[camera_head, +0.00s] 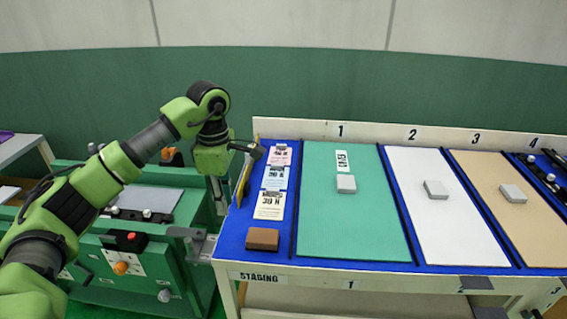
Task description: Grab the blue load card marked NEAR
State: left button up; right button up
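Three cards lie in a column in the blue staging lane: a pink card (279,156) at the back, a pale blue card (274,178) in the middle and a cream card (269,205) in front. Their print is too small to read fully, and I cannot make out the word NEAR on the pale blue one. My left gripper (221,205) points down just left of the staging lane, apart from the cards. Its fingers look narrow and close together, but I cannot tell whether they are open or shut. My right gripper is not in view.
A brown block (263,239) sits at the front of the staging lane. Grey blocks (346,184) rest on the mats. A green bench (143,235) with knobs stands at left.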

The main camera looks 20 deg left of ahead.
aim_at(275, 176)
jog(key=i, duration=1.3)
